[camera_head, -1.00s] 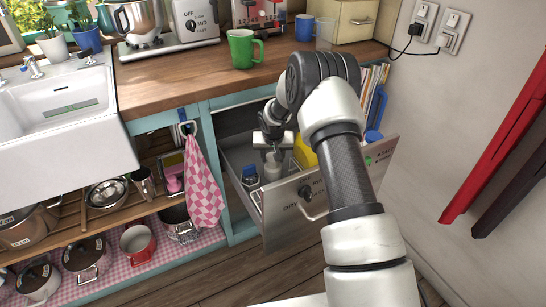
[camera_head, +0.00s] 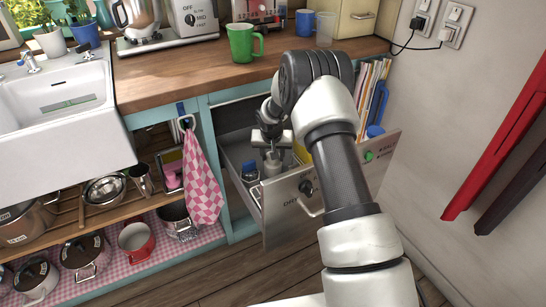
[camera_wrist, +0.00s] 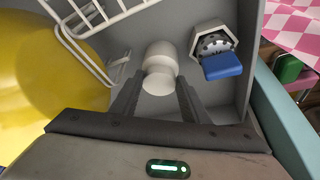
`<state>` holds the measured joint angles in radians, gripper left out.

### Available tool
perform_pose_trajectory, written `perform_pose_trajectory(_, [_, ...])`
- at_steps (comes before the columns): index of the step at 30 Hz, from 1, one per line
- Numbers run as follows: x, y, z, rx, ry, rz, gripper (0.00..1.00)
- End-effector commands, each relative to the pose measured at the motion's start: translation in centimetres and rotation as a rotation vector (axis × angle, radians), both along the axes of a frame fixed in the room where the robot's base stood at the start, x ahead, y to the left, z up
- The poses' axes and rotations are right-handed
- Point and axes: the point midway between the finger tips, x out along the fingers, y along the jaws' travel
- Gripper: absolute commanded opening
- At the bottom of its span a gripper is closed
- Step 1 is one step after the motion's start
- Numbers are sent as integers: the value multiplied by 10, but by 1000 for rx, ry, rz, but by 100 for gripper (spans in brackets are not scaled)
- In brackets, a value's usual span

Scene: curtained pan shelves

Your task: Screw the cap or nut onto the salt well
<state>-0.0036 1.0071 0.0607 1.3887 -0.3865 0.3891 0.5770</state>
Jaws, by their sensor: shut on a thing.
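My gripper (camera_wrist: 158,104) points down into the open drawer, with its two dark fingers on either side of a white round piece (camera_wrist: 158,84), shut on it. Just beyond the fingertips is a wider white rounded body (camera_wrist: 160,55), in line with the held piece. I take these as the salt well's cap and the salt well; whether the thread is engaged cannot be told. In the head view my gripper (camera_head: 271,148) is in the drawer above the small white salt well (camera_head: 272,167), partly hidden by my wrist.
A yellow round object (camera_wrist: 50,70) and a white wire rack (camera_wrist: 95,25) are on the left. The drawer front (camera_head: 290,215) is near my arm. A green mug (camera_head: 243,43) stands on the counter.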

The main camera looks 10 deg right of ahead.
Motion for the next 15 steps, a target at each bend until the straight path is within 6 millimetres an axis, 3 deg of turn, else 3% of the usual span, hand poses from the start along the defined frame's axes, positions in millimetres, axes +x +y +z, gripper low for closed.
perform_pose_trajectory(15, [1,-2,-1,-8,-4,-366,20])
